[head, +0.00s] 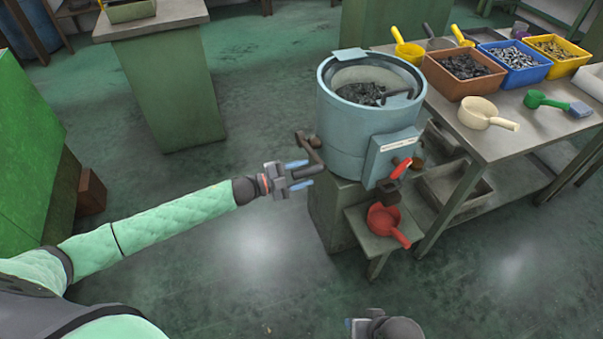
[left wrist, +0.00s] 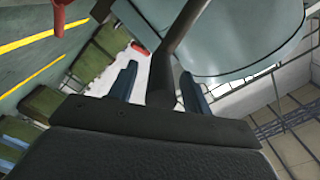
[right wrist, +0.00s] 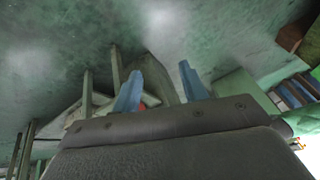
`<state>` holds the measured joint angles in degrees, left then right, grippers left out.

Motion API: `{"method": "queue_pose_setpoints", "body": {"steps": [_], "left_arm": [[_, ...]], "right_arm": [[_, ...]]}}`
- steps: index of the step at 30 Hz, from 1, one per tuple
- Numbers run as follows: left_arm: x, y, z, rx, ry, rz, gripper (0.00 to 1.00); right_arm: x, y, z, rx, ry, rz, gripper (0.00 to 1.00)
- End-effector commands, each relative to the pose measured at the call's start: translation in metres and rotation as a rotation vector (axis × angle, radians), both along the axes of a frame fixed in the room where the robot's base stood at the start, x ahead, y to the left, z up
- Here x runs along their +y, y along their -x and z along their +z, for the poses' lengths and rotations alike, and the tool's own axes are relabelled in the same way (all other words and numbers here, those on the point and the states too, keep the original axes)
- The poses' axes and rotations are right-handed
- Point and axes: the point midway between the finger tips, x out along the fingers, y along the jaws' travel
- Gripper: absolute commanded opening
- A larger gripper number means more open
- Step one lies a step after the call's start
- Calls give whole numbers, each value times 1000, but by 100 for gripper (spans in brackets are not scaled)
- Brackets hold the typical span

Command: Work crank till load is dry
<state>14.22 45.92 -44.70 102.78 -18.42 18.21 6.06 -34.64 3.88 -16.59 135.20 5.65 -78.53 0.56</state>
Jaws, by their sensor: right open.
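The blue-grey drum machine (head: 345,130) stands right of centre in the head view, with a load of dark metal pieces (head: 362,93) inside. Whether the load is wet cannot be seen. A dark crank (head: 313,152) sticks out of the drum's left side. My left gripper (head: 299,175) is at the crank. In the left wrist view, the crank's dark handle (left wrist: 161,82) lies between the two blue fingers, which stand apart with a visible gap on one side. My right gripper (right wrist: 160,85) is open and empty, low at the bottom edge of the head view (head: 372,327).
A red scoop (head: 386,222) sits on a low stand under the drum's red-handled outlet (head: 400,168). A bench (head: 520,140) at right holds bins of parts and several scoops. Green cabinets stand at left. The floor in front is clear.

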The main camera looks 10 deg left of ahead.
Motion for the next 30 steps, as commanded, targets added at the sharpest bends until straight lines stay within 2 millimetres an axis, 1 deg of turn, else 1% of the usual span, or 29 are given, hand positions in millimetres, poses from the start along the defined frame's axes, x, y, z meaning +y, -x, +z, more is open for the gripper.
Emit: {"method": "queue_pose_setpoints", "body": {"steps": [7,10,14,18,22,27,30], "left_arm": [[0,0,0,-1,-1,0,49],[4,3,-1,0,-1,1,49],[18,11,-2,-1,-2,0,49],[36,24,-3,1,-2,1,49],[50,34,-2,0,-2,0,49],[61,41,-1,0,0,1,49],[64,43,0,0,0,0,49]], "right_arm": [[0,0,0,0,0,0,43],[1,0,-1,-2,-3,0,43],[4,-1,-4,-10,-12,2,43],[13,-3,-10,-28,-30,7,43],[18,-6,-15,-45,-42,8,43],[18,-9,-33,-49,-40,2,43],[18,-8,-40,-46,-37,1,43]]}}
